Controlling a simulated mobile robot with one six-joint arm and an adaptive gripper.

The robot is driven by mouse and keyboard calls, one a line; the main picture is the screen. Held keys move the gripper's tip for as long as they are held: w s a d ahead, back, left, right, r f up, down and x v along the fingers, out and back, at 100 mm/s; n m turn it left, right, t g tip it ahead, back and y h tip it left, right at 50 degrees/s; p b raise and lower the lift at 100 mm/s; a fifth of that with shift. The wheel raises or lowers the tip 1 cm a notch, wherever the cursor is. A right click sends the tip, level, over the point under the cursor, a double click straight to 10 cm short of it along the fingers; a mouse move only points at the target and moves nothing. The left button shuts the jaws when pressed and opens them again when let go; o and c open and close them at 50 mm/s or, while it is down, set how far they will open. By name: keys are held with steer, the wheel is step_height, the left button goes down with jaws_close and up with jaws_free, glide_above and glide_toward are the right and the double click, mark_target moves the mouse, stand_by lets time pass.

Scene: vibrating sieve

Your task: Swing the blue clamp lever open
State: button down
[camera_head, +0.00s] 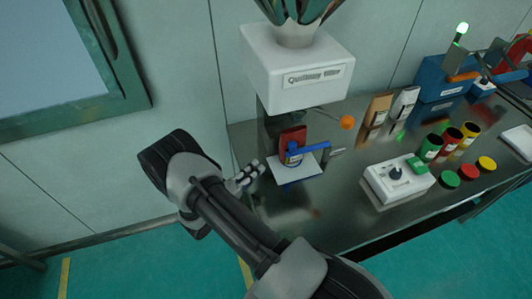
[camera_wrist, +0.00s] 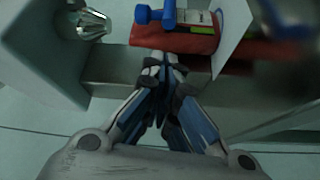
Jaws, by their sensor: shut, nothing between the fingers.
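The blue clamp lever (camera_head: 311,148) sticks out to the right from a blue clamp around a red container (camera_head: 292,137) under the white machine. The lever's blue parts also show at the top of the wrist view (camera_wrist: 168,12), above the red surface (camera_wrist: 175,40). My gripper (camera_head: 249,174) is to the left of the clamp, at the table's left edge. In the wrist view my gripper (camera_wrist: 160,62) has its fingertips together, just below the red surface in the picture, with nothing between them. I cannot tell whether the fingertips touch anything.
The white machine head (camera_head: 300,100) overhangs the clamp. An orange ball knob (camera_head: 347,122) is right of it. A white control box (camera_head: 396,181), several colored jars (camera_head: 450,138) and their lids (camera_head: 468,172) stand farther right. Bare metal table (camera_head: 330,215) lies in front.

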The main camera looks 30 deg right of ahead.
mark_target(281, 146)
steer(key=shift+a+f, duration=0.1)
steer(key=shift+f, duration=0.1)
steer(key=b+x, duration=0.1)
steer(key=x, duration=0.9)
steer(key=shift+w+r, duration=0.1)
steer(key=shift+r, duration=0.05)
stand_by(0.3)
